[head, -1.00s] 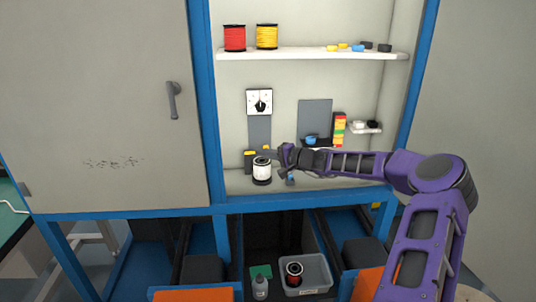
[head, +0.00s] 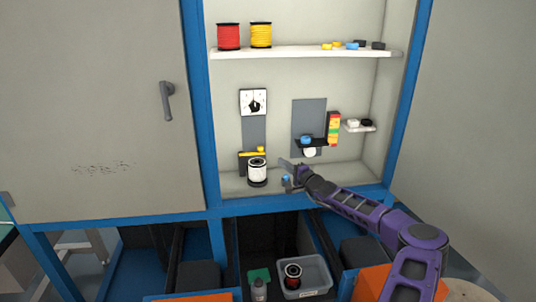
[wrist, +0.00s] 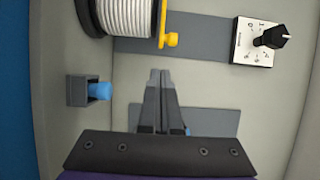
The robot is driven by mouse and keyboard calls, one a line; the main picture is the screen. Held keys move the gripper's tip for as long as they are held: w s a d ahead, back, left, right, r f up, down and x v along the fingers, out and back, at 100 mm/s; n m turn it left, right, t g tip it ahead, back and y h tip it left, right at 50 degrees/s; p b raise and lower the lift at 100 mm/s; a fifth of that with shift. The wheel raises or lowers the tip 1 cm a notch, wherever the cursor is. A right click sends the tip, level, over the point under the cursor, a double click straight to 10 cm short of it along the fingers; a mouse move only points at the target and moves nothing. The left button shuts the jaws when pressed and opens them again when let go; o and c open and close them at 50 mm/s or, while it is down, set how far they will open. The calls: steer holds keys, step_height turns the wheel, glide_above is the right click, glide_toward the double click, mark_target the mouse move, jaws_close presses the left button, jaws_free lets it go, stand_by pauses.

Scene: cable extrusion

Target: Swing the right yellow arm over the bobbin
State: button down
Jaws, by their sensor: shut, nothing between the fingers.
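The white bobbin (head: 257,172) stands upright on the cabinet floor; its wound side shows at the top left of the wrist view (wrist: 126,15). A yellow arm (head: 250,153) lies level at the bobbin's upper end. In the wrist view the yellow arm (wrist: 162,20) runs along the bobbin's end rim and ends in a yellow knob (wrist: 171,40). I cannot tell whether it is the right arm or whether a second one is hidden. My gripper (head: 283,163) is right of the bobbin, apart from it. Its fingertips (wrist: 160,73) are together and empty, short of the knob.
A blue button on a grey block (head: 286,181) sits low beside my gripper. A dial (head: 253,102) is on the wall above the bobbin. Right of it are a black bracket with a blue piece (head: 306,140) and a coloured stack (head: 333,129). A shelf (head: 300,52) is above.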

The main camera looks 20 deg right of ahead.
steer(key=w, duration=0.3)
steer(key=w+a+b, duration=0.1)
steer(key=w, duration=0.5)
steer(key=shift+a+f, duration=0.1)
steer(key=shift+a, duration=0.15)
steer(key=shift+w+a+b, duration=0.1)
steer(key=shift+w+b, duration=0.2)
steer(key=shift+w, duration=0.15)
steer(key=shift+a, duration=0.1)
